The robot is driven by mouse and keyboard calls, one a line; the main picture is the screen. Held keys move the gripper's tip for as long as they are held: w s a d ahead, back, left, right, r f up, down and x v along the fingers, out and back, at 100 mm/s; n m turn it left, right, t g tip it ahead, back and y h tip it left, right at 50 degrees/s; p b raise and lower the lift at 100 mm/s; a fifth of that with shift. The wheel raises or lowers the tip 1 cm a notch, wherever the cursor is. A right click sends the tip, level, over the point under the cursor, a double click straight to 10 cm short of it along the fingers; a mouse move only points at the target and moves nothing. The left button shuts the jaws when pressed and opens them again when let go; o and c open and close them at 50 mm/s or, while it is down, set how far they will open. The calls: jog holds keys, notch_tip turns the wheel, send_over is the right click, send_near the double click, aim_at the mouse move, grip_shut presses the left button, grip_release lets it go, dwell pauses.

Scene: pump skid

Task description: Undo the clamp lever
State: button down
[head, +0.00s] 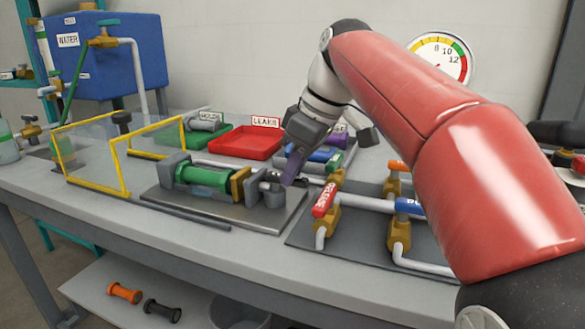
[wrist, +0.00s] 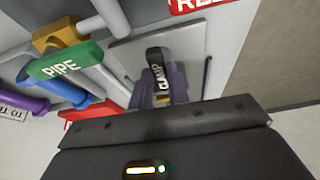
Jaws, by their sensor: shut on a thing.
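The clamp lever shows in the wrist view as a dark handle (wrist: 158,62) with a white label that seems to read CLAMP. My gripper (wrist: 162,92) has purple fingers on either side of the lever and is shut on it. In the head view my gripper (head: 290,173) reaches down at the right end of a clamp fixture on a grey plate (head: 222,207). A green cylinder (head: 203,178) lies in this fixture between a grey block and a brass-coloured fitting (head: 240,184). The lever is mostly hidden by my fingers in the head view.
A red RELIEF-type valve handle (head: 324,199) and pipework stand close right of my gripper. A red tray (head: 245,143) marked LEAKS lies behind. A yellow-framed clear guard (head: 120,165) stands left. In the wrist view a green PIPE handle (wrist: 62,62) is near.

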jog(key=shift+w+n, duration=0.1)
jog(key=shift+n, duration=0.2)
dwell(0.4)
jog(key=c, duration=1.6)
grip_release()
jog(key=shift+v, duration=3.95)
jog(key=shift+d, duration=0.1)
